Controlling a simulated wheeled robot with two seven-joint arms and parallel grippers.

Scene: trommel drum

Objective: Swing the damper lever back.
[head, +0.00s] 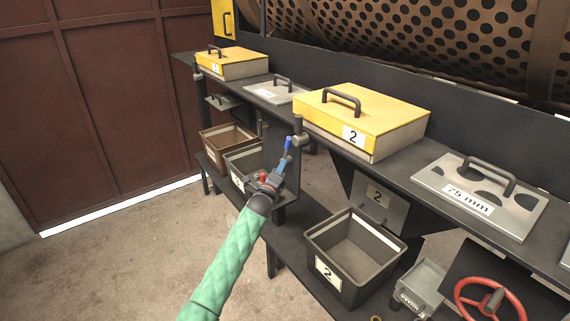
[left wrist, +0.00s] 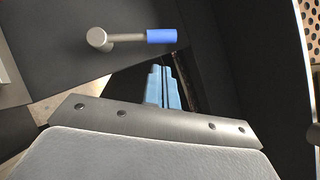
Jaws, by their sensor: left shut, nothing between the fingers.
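The damper lever has a blue grip (head: 288,143) and a grey pivot (head: 299,137) on the front edge of the bench, beside the yellow box marked 2. In the left wrist view the lever's blue grip (left wrist: 161,36) points right from its round grey pivot (left wrist: 100,39). My left gripper (head: 284,162) is just below the grip in the head view. Its light-blue fingers (left wrist: 163,87) are shut together and empty. They appear apart from the lever, with a small gap in the wrist view. My right gripper is in neither view.
The yellow box marked 2 (head: 383,117) stands on the bench behind the lever. Below are an open bin marked 2 (head: 335,274), a brown bin (head: 225,136) and a red handwheel (head: 468,296). A perforated drum (head: 420,30) lies behind. Floor is clear at front left.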

